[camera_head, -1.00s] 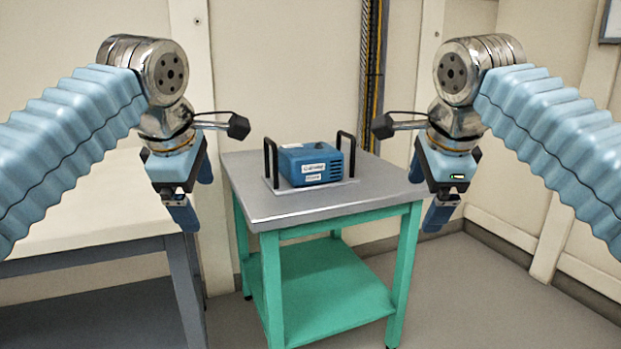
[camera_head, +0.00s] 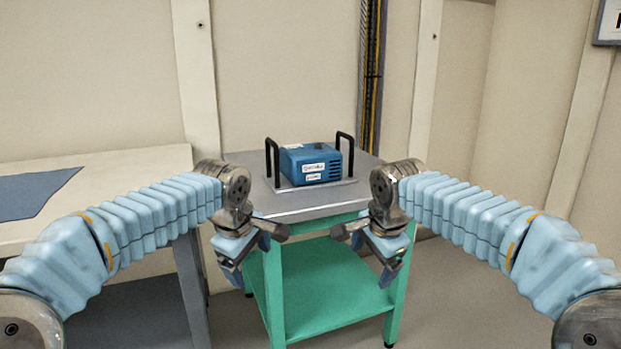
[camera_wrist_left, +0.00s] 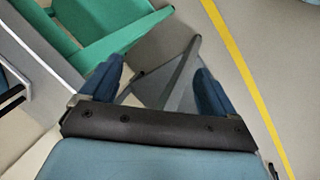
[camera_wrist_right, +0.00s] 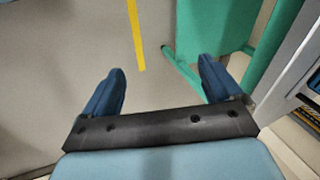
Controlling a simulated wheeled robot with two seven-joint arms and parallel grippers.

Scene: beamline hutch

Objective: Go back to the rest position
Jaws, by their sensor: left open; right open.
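My left gripper (camera_head: 236,272) is in front of the near left corner of the green-legged table, pointing down, open and empty. In the left wrist view its two blue fingers (camera_wrist_left: 158,88) stand apart with nothing between them. My right gripper (camera_head: 388,274) is in front of the table's near right side, also pointing down. In the right wrist view its fingers (camera_wrist_right: 162,82) are apart and empty. Both arms are drawn in low on either side of the head view.
A blue boxed device (camera_head: 311,163) sits on a plate with two black upright handles on the grey tabletop (camera_head: 305,208). A green lower shelf (camera_head: 320,297) is under it. A pale bench (camera_head: 110,172) with a blue-grey sheet (camera_head: 34,192) stands left. Floor at right is clear.

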